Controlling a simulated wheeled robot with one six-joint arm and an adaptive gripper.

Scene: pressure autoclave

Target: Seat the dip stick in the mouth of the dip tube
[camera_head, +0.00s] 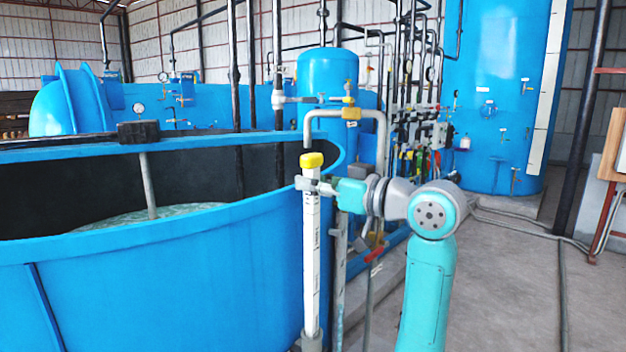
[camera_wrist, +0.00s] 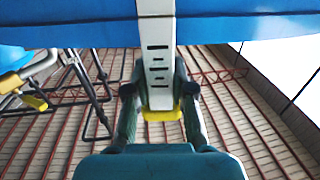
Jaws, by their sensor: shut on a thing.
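The dip stick (camera_head: 311,240) is a white bar with dark marks and a yellow cap (camera_head: 312,160) on top. It stands upright beside the blue tank's wall. My gripper (camera_head: 312,184) is shut on it just below the cap. The wrist view also shows the stick (camera_wrist: 157,45) between the two fingers, with the cap (camera_wrist: 162,115) nearest the palm. A grey pipe end (camera_head: 311,343), which looks like the dip tube's mouth, is at the bottom edge of the head view, in line with the stick's lower end. I cannot tell whether the stick's tip is inside it.
The open blue tank (camera_head: 160,285) fills the left. Grey pipes (camera_head: 340,270) and a red-handled valve (camera_head: 374,255) stand close to the right of the stick. Valves and gauges crowd the back. The concrete floor (camera_head: 500,290) at right is mostly clear.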

